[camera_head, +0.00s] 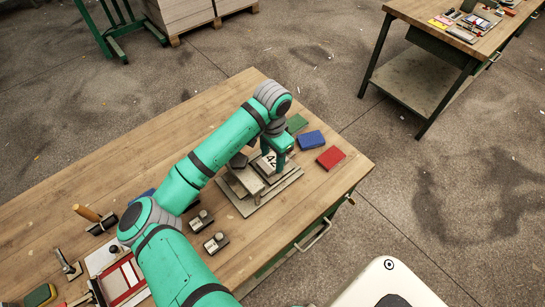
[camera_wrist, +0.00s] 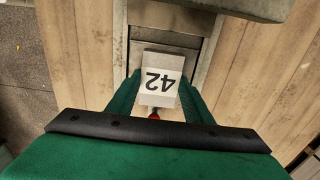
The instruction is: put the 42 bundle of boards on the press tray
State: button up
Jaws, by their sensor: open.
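The 42 bundle (camera_head: 268,161) is a small pale grey block with a white label reading 42. In the wrist view the bundle (camera_wrist: 160,79) lies between my two fingers, with its label facing the camera and upside down. My gripper (camera_head: 277,161) is open around or just above it; I cannot tell whether the fingers touch it. In the head view the arm hides part of the bundle. A grey flat base (camera_head: 281,190), which looks like the press tray, lies under the bundle area and carries grey blocks. A grey frame (camera_wrist: 170,18) shows above the bundle in the wrist view.
Green (camera_head: 297,123), blue (camera_head: 311,140) and red (camera_head: 331,158) pads lie right of my gripper. The bench's far part (camera_head: 200,120) is clear. A second bench (camera_head: 415,80) stands apart.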

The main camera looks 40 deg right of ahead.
aim_at(272, 161)
jog(key=o, duration=1.2)
jog(key=shift+c, duration=0.2)
notch_tip(272, 161, up, 11)
jog(key=shift+f, duration=0.1)
